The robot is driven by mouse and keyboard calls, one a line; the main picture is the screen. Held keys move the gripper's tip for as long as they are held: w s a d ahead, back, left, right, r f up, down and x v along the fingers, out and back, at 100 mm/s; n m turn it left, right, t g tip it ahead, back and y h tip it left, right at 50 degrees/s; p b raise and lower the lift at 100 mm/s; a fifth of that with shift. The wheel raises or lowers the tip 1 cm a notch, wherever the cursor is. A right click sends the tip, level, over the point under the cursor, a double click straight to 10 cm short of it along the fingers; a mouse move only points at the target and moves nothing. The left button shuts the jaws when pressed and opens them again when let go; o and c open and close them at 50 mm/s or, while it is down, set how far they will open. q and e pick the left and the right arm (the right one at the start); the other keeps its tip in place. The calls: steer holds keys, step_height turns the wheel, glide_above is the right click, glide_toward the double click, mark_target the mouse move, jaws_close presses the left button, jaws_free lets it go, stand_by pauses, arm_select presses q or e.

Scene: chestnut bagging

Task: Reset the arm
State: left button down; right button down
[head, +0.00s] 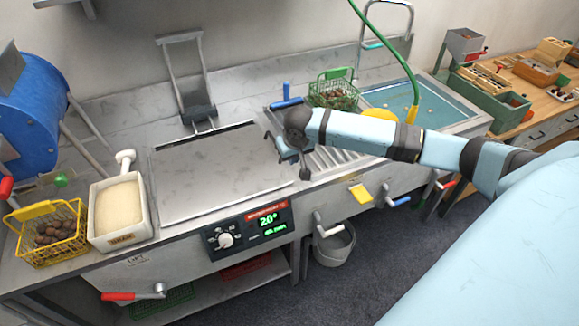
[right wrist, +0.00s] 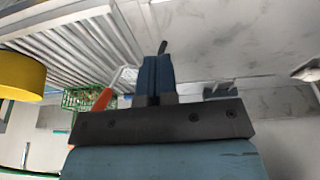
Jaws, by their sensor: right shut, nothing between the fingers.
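My right arm (head: 365,132) reaches in from the right over the steel counter. Its gripper (head: 290,152) hangs above the counter between the flat lidded panel (head: 220,172) and the ribbed draining area. In the right wrist view the gripper's dark blue fingers (right wrist: 156,76) are together with nothing between them. Whether the fingertips touch the counter I cannot tell. My left gripper does not show.
A yellow wire basket of chestnuts (head: 48,232) and a white tub (head: 149,224) stand at the left. A green basket (head: 333,92) and a water basin (head: 436,100) lie behind the arm. A blue-handled lever (head: 286,98) stands near the gripper.

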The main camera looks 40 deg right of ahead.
steer(key=s+a+f+n+t+y, duration=0.2)
steer(key=s+a+f, duration=0.3)
steer(key=a, duration=0.4)
steer(key=s+a+f+n+t+y, duration=0.1)
steer(key=s+a+f+n+y, duration=0.15)
steer(key=s+a+f, duration=0.5)
steer(key=s+a+n+t+p, duration=0.1)
steer(key=s+a+t, duration=0.3)
steer(key=s, duration=0.9)
steer(key=shift+s+a+t, duration=0.25)
steer(key=shift+a+t, duration=0.15)
steer(key=shift+a, duration=0.3)
